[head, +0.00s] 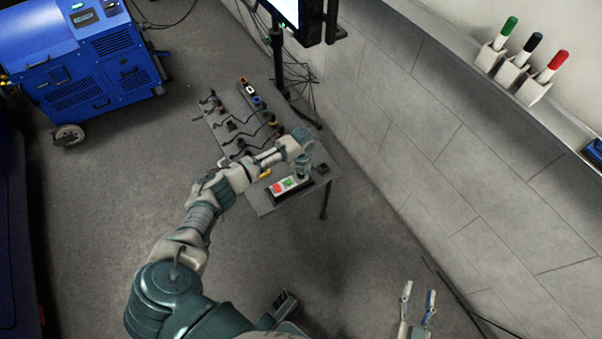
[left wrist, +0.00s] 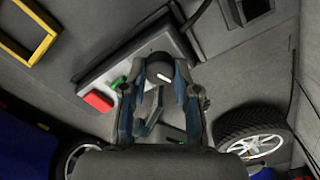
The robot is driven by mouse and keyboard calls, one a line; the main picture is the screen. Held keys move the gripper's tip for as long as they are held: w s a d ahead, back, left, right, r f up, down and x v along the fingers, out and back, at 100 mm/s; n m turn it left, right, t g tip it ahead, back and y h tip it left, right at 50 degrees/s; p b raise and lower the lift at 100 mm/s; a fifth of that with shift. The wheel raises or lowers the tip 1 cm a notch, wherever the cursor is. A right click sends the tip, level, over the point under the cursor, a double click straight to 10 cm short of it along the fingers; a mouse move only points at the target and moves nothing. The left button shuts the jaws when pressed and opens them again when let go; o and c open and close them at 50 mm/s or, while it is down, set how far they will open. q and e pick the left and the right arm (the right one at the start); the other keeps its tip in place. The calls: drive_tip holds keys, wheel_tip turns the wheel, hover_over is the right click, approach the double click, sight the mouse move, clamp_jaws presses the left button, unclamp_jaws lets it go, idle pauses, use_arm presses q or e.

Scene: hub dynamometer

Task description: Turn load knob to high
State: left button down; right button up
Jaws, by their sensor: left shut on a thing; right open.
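The load knob (left wrist: 158,68) is black and round with a white pointer line, which slants toward the lower right in the left wrist view. It sits on a control box (head: 276,193) beside a green button (head: 289,183) and a red button (left wrist: 97,101). My left gripper (head: 304,172) reaches down to the right end of the box, and its fingers (left wrist: 160,78) are shut on the knob from both sides. In the head view the gripper hides the knob. No scale marks are readable. My right gripper (head: 418,302) is open and empty at the lower right.
The box stands on a small grey table (head: 258,201) with several cables and connectors (head: 245,125) behind. A tiled wall (head: 430,140) rises to the right. A blue machine (head: 85,65) stands at the upper left. Wheels (left wrist: 250,133) show low in the wrist view.

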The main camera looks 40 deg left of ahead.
use_arm(q)
drive_tip(key=c, duration=0.8)
unclamp_jaws()
drive_tip(key=shift+f, duration=0.15)
drive_tip(key=shift+c, duration=0.2)
drive_tip(key=shift+r, duration=0.55)
wheel_tip(320, 180, up, 11)
drive_tip(key=shift+w+d, duration=0.15)
drive_tip(key=shift+f, duration=0.1)
